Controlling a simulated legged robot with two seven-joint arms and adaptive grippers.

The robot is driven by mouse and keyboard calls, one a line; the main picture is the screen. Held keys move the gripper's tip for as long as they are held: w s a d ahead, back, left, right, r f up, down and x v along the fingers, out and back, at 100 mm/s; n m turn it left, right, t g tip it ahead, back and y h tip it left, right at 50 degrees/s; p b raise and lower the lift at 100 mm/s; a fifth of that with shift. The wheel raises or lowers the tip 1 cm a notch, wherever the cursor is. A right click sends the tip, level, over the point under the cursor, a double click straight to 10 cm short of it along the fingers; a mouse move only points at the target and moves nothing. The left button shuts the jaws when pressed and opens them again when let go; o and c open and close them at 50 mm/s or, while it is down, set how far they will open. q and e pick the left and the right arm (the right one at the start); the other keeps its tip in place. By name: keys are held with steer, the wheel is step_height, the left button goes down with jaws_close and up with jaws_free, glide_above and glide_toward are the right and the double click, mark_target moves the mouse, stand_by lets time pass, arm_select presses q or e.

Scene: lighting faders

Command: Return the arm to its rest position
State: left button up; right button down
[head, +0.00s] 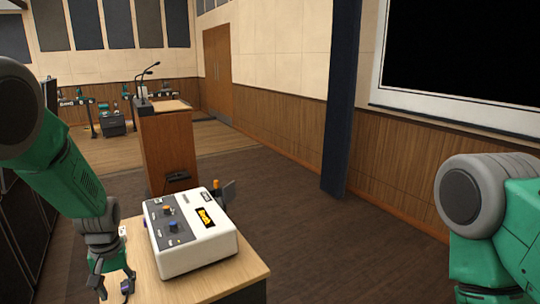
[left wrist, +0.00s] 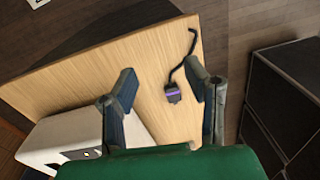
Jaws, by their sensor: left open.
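My left arm comes in from the left in the head view. Its gripper (head: 115,283) hangs fingers down over the left part of a wooden table (head: 226,275), beside a white control box (head: 196,250). In the left wrist view the fingers of this gripper (left wrist: 160,68) are spread apart with nothing between them. The box (left wrist: 50,145) shows there at the lower left, partly hidden by a finger. My right arm shows only as a green and grey link at the right edge; its gripper is out of view.
A small dark device with a purple band and a cable (left wrist: 173,92) lies on the tabletop below the left gripper. A wooden lectern (head: 167,150) with microphones stands behind the table. Dark cabinets (left wrist: 285,100) stand near the table's edge. Open floor (head: 340,240) lies to the right.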

arm_select(q)
steer(key=s+d+f+m+b, duration=0.2)
steer(key=s+d+f+b, duration=0.15)
steer(key=s+f, duration=1.2)
steer(key=s+d+f+m+b, duration=0.2)
steer(key=s+f, duration=0.2)
steer(key=s, duration=0.5)
steer(key=s+d+f+m+b, duration=0.2)
steer(key=s+f+b, duration=0.1)
steer(key=s, duration=0.6)
steer(key=shift+s+d+f+t+h, duration=0.3)
steer(key=shift+s+d+f, duration=0.1)
steer(key=shift+f, duration=0.05)
